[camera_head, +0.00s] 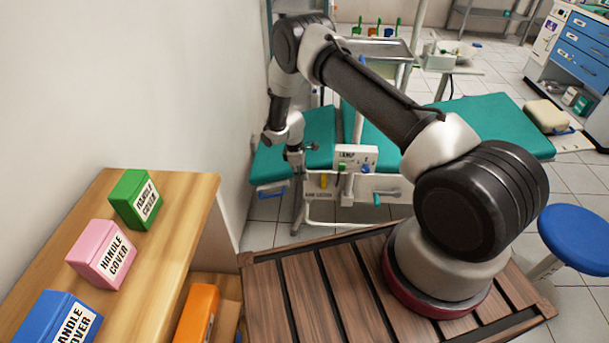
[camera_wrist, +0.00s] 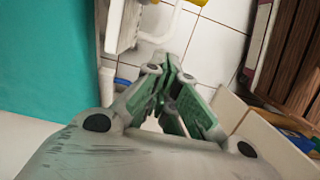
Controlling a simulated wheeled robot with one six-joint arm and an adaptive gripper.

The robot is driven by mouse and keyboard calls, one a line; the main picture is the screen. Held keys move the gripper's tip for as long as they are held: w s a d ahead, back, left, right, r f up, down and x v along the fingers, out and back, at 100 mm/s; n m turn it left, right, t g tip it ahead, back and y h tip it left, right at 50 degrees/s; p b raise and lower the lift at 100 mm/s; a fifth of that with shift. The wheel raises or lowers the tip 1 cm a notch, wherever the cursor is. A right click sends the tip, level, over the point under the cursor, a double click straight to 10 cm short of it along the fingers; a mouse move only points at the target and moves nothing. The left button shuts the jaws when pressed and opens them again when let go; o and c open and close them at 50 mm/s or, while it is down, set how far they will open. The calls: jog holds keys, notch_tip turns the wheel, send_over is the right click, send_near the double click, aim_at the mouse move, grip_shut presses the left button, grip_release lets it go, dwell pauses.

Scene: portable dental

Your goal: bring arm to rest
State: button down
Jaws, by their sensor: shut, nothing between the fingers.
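My arm rises from its base on the slatted wooden deck, reaches up and left, then bends down at the far end. My gripper (camera_head: 296,158) hangs at the end of the arm, beside the teal dental chair (camera_head: 490,118) and left of the white lamp panel (camera_head: 355,157). In the wrist view my gripper (camera_wrist: 168,72) has its green-padded fingers drawn together with nothing between them. The teal surface also fills the left of the wrist view (camera_wrist: 50,55).
A wooden shelf (camera_head: 185,215) at left holds green (camera_head: 136,199), pink (camera_head: 101,254) and blue (camera_head: 58,318) handle-cover boxes. An orange box (camera_head: 197,313) stands lower. A blue stool (camera_head: 578,238) is at right. A white wall (camera_head: 130,80) rises left of my arm.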

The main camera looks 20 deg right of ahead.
jog(key=s+d+r, duration=0.1)
jog(key=d+r, duration=0.3)
jog(key=r, duration=0.5)
jog(key=s+d+m+g, duration=0.2)
jog(key=s+d+m, duration=0.15)
jog(key=s, duration=0.45)
jog(key=s+d+r+m, duration=0.15)
jog(key=s+r, duration=0.25)
jog(key=r, duration=0.5)
jog(key=s+d+r+m, duration=0.1)
jog(key=s+r+m, duration=0.25)
jog(key=r, duration=0.65)
jog(key=s+d+r+m, duration=0.1)
jog(key=s+r+m, duration=0.1)
jog(key=s+r, duration=0.5)
jog(key=s+d+r+m+t, duration=0.2)
jog(key=s+r, duration=0.5)
jog(key=r, duration=0.4)
jog(key=s+d+r+m+t+y, duration=0.1)
jog(key=s+d+r+m+t, duration=0.1)
jog(key=s+r+t, duration=0.3)
jog(key=s+d+r, duration=0.1)
jog(key=s+r, duration=0.2)
jog(key=r, duration=0.2)
jog(key=shift+s+r+y, duration=0.2)
jog(key=shift+r+y, duration=0.1)
jog(key=shift+r, duration=0.05)
